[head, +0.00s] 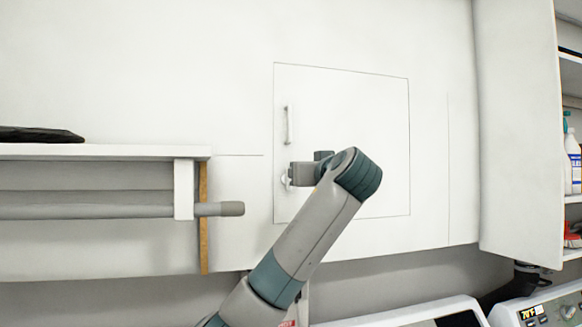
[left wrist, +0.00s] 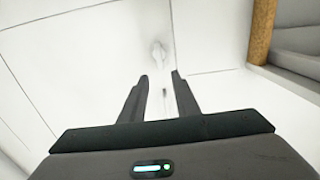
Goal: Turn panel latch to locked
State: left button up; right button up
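The panel (head: 350,110) is a flat white door outlined by a thin seam in a white wall. A small pale latch knob (head: 285,180) sits near its left edge, below a vertical bar handle (head: 288,125). My left gripper (head: 292,175) is in front of the panel beside the latch and partly covers it. In the left wrist view, my left gripper's two dark fingers (left wrist: 160,76) are apart with nothing held between them. A pale latch-like fitting (left wrist: 158,52) shows just beyond the fingertips. Contact and the latch's exact angle cannot be told. My right gripper is not in view.
A white shelf (head: 100,151) with a wooden end edge (head: 204,220) and a grey rod (head: 230,209) stands left of the panel. An open cabinet with bottles (head: 572,160) is at the right. White appliances (head: 400,312) stand below. The wall around the panel is bare.

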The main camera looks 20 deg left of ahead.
aim_at(287, 180)
pick_arm(q)
jog(key=p+x, duration=0.4)
jog(key=x, duration=0.6)
jog(key=shift+p, duration=0.35)
jog(key=shift+a, duration=0.1)
grip_shut()
